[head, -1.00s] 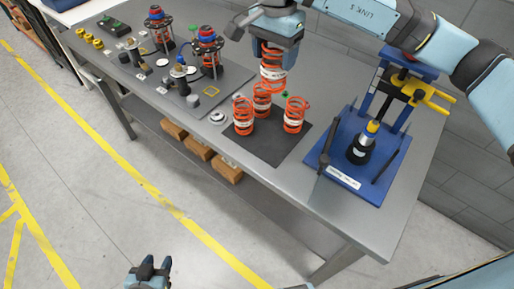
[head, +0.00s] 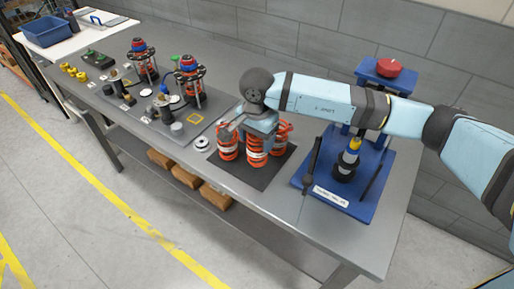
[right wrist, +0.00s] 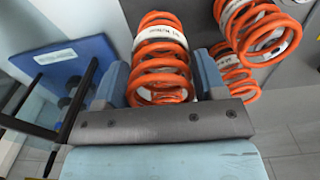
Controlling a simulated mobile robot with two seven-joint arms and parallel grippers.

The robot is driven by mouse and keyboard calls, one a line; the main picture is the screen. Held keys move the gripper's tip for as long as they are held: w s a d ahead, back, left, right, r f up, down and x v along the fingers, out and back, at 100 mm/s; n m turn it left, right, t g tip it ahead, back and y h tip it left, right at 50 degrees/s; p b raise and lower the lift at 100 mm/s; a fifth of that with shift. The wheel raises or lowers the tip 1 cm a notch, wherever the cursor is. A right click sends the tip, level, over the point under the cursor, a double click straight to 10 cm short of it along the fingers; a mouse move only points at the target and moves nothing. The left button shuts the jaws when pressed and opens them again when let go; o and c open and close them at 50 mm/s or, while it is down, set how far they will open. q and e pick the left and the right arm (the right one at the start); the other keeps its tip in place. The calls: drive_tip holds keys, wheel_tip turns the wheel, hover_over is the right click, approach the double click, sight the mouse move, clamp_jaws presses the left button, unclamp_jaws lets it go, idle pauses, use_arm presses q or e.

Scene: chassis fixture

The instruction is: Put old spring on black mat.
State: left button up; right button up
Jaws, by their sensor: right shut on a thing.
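The black mat (head: 262,180) lies on the grey bench. My right gripper (head: 260,136) points down over it, shut on an orange coil spring with a white label band (head: 257,156). That spring is upright, over the front middle of the mat; I cannot tell whether its foot touches. In the right wrist view the held spring (right wrist: 162,62) sits between the two fingers. Two similar orange springs stand on the mat, one to the left (head: 228,147) and one behind to the right (head: 283,131), partly hidden by my gripper. My left gripper is not in view.
A blue press fixture (head: 325,205) with a black post stands right of the mat. A grey plate (head: 190,128) with two strut assemblies (head: 189,80) lies to the left. A small silver disc (head: 202,144) is beside the mat. The bench front is clear.

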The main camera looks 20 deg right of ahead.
wheel_tip(320, 180, down, 4)
drive_tip(key=shift+r, duration=0.15)
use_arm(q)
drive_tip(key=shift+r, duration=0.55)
use_arm(e)
drive_tip(key=shift+f, duration=0.3)
drive_tip(key=shift+f, duration=0.25)
drive_tip(key=o, duration=1.2)
drive_tip(key=shift+r, duration=0.1)
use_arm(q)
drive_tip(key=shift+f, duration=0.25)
